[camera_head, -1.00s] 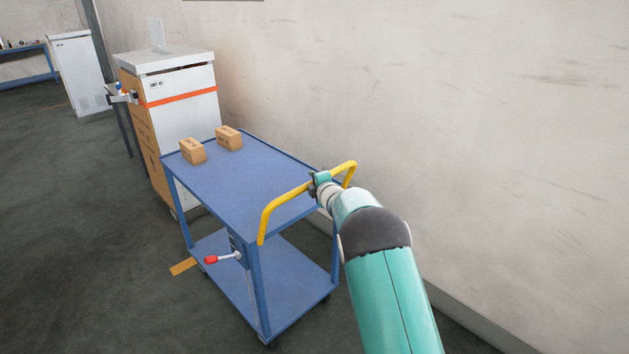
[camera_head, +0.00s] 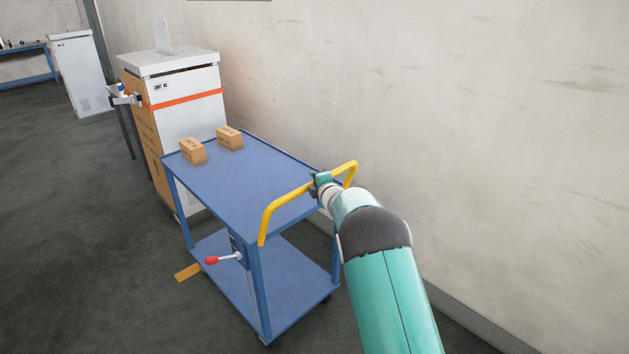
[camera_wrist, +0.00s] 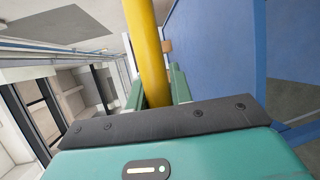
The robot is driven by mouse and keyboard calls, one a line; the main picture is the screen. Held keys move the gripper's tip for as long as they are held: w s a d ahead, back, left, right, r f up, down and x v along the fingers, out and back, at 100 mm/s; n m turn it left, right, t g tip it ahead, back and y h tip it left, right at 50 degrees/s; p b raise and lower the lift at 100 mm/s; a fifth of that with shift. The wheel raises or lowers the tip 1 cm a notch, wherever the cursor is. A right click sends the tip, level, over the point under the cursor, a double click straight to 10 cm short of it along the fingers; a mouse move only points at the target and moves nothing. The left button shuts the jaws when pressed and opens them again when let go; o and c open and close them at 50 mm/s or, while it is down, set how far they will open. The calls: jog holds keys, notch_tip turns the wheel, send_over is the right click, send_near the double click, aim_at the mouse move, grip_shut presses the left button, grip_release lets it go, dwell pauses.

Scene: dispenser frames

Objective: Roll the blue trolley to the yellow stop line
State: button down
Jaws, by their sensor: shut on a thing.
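The blue trolley (camera_head: 245,185) stands in the middle of the head view, with a flat top, a lower shelf and a yellow push handle (camera_head: 283,202). My gripper (camera_head: 318,183) is shut on the handle, towards its right end. In the wrist view the yellow bar (camera_wrist: 147,50) runs between the fingers, and the trolley's blue top (camera_wrist: 210,50) is at right.
Two small cartons (camera_head: 193,151) (camera_head: 229,138) sit on the trolley's far end. A red-knobbed lever (camera_head: 212,260) is on its near left leg. A white cabinet (camera_head: 190,120) with an orange band stands just beyond. A wall (camera_head: 450,130) runs along the right; floor (camera_head: 90,250) at left is clear.

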jog(key=shift+d+r, duration=0.1)
jog(key=c, duration=1.3)
grip_release()
jog(key=shift+o, duration=0.2)
jog(key=shift+s, duration=0.15)
jog(key=v, duration=1.3)
jog(key=shift+s, duration=0.3)
jog(key=shift+d+r, duration=0.1)
jog(key=shift+d, duration=0.05)
